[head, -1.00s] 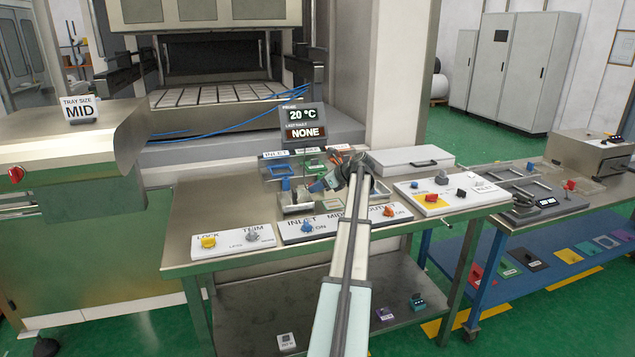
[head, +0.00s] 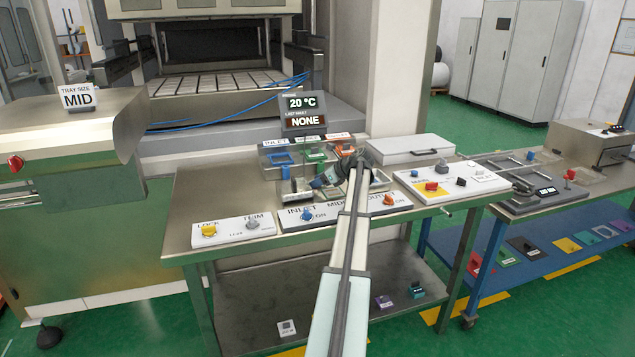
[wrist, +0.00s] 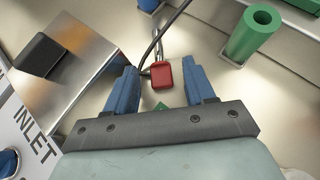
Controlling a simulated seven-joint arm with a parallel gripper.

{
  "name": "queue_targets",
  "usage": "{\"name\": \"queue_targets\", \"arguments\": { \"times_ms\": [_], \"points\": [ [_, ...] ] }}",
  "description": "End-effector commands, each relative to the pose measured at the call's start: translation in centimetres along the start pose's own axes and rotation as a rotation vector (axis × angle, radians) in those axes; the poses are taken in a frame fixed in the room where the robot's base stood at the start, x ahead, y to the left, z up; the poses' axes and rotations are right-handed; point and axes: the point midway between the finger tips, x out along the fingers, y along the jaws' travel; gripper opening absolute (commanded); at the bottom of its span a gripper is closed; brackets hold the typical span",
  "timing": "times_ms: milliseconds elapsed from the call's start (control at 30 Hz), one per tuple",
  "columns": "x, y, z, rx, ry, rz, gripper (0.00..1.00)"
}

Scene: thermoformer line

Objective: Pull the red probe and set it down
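In the wrist view the red probe (wrist: 162,75) shows as a small red block with a dark cable running up from it. My gripper (wrist: 162,82) has its two blue fingers apart, one on each side of the red block, with a visible gap on both sides. The block looks to lie beyond or between the fingertips; I cannot tell its depth. In the head view my gripper (head: 318,183) is low over the table, in front of the holders under the display. My arm hides part of that area, and I cannot make out the red probe there.
A green hollow cylinder (wrist: 254,30) stands at the upper right of the wrist view. A metal block (wrist: 65,60) with a black piece is at the left. The INLET panel (head: 340,211) lies in front, a grey case (head: 408,149) behind right. Blue cables (head: 230,112) hang behind.

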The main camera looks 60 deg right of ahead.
Motion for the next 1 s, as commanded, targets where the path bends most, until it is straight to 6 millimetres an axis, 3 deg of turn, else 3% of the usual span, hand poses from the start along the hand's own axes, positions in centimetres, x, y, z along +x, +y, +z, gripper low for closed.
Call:
{"name": "queue_targets", "arguments": {
  "times_ms": [267, 433, 1000],
  "points": [
    [-0.1, 0.0, 0.0, 0.0, 0.0, 0.0, 0.57],
    [-1.3, 0.0, 0.0, 0.0, 0.0, -0.001, 0.57],
    [-11.4, 0.0, 0.0, -0.001, 0.0, -0.001, 0.57]
  ]
}}
